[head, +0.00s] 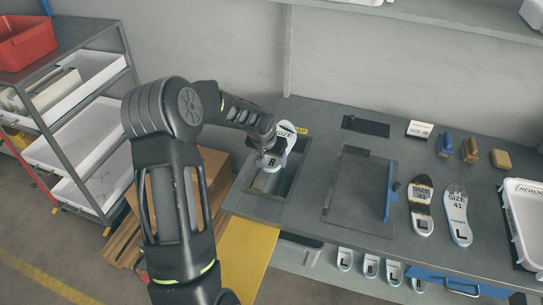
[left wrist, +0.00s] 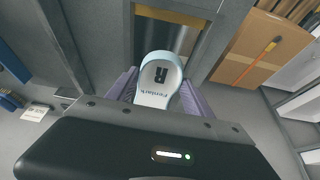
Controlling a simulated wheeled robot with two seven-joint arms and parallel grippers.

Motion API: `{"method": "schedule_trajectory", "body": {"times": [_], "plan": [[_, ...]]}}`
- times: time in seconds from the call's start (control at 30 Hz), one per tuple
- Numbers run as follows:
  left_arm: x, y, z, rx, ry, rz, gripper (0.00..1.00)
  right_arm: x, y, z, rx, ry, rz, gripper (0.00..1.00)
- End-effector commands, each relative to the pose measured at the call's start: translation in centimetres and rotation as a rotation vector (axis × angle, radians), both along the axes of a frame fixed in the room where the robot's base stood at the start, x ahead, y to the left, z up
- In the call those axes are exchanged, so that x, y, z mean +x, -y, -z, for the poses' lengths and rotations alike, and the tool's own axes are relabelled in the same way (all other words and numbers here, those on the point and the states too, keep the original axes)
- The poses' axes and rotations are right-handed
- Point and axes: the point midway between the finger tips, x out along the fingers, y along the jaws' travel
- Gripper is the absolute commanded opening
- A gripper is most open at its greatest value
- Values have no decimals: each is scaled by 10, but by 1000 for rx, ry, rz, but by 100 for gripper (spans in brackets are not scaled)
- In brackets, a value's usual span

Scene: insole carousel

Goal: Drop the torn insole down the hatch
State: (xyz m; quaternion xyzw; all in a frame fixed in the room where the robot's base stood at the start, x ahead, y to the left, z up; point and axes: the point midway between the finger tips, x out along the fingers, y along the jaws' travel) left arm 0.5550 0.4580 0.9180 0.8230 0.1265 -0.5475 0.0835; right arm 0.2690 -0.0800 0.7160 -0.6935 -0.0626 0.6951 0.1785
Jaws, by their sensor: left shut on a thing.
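My left gripper (head: 268,150) is shut on an insole (head: 271,161) marked "R" and "SIZE", held over the rectangular hatch (head: 288,184) at the left end of the bench. In the left wrist view the insole (left wrist: 158,78) sits between the purple fingers (left wrist: 157,93), its rounded end pointing toward the opening (left wrist: 170,38). Any tear in it is hidden or too small to tell. My right gripper is in neither view.
The grey bench (head: 300,215) carries two insoles (head: 422,205) (head: 457,213), a blue-handled plate (head: 389,191), brushes (head: 470,150) and a white rework tray (head: 525,215). A shelf rack (head: 75,110) and cardboard box (head: 205,180) stand left.

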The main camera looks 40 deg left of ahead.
Motion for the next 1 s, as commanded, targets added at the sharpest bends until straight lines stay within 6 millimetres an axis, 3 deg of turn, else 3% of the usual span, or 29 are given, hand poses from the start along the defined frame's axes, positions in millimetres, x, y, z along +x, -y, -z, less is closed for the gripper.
{"method": "schedule_trajectory", "body": {"times": [0.4, 0.93, 0.97, 1.0], "plan": [[0, 0, 51, -1, 0, 0, 20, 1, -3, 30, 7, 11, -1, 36], [0, 0, 61, -1, 0, 0, 20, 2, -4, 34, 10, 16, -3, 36], [0, 0, 61, -1, 0, 0, 60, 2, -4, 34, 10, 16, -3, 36], [0, 0, 61, -1, 0, 0, 64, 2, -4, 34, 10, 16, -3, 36]]}}
